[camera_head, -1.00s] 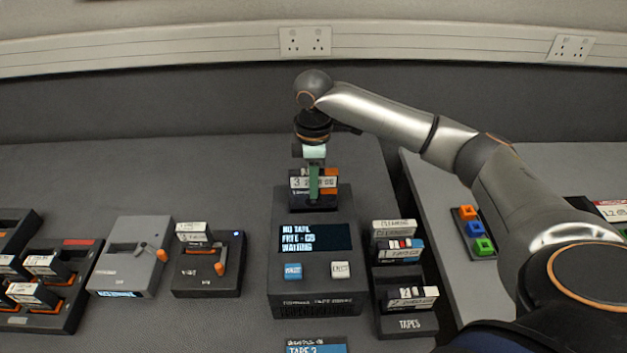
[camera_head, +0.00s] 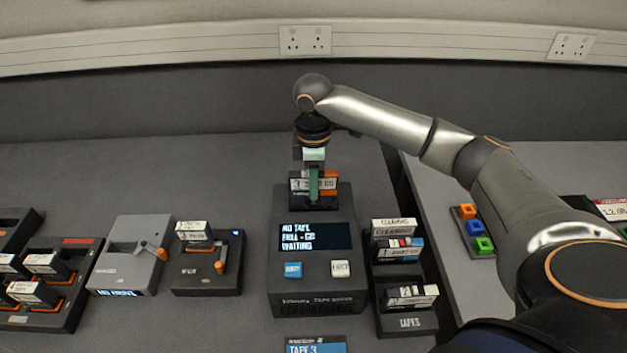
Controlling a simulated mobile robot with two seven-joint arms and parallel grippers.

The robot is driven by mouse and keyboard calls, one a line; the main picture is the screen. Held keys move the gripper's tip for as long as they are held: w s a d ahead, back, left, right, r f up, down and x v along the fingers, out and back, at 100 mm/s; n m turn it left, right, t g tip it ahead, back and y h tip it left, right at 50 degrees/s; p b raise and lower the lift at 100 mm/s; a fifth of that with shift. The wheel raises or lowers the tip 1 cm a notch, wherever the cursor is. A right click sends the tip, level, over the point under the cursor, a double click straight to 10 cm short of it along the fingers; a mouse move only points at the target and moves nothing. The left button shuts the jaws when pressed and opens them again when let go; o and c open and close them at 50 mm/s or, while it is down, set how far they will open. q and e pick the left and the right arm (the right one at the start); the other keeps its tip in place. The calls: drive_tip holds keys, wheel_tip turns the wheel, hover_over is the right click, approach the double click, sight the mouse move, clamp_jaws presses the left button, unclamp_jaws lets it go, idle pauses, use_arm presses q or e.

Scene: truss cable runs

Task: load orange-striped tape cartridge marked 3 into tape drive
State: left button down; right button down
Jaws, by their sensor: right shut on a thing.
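The orange-striped tape cartridge marked 3 (camera_head: 328,183) stands upright at the top slot of the tape drive (camera_head: 318,292). Its lower part is hidden in or behind the slot; I cannot tell how deep it sits. My right gripper (camera_head: 313,190) points down from above and is shut on the cartridge, its green finger across the label. The drive's screen (camera_head: 315,237) shows "NO TAPE" and "WAITING". Below it are a blue button (camera_head: 293,270) and a white button (camera_head: 341,269). My left gripper is out of view.
A tape rack (camera_head: 407,322) with several cartridges stands close to the drive's right. Left of the drive are a dark unit with an orange lever (camera_head: 207,281), a grey unit (camera_head: 128,262) and a dark cartridge tray (camera_head: 40,322). A card reading "TAPE 3" (camera_head: 316,346) lies in front.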

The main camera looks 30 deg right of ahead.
sight(314, 207)
drive_tip(key=shift+f, duration=2.2)
idle(1.1)
drive_tip(key=c, duration=0.6)
unclamp_jaws()
drive_tip(key=shift+o, duration=1.4)
drive_tip(key=shift+f, duration=0.1)
drive_tip(key=shift+s, duration=0.1)
drive_tip(key=shift+r, duration=3.9)
drive_tip(key=shift+f, duration=0.1)
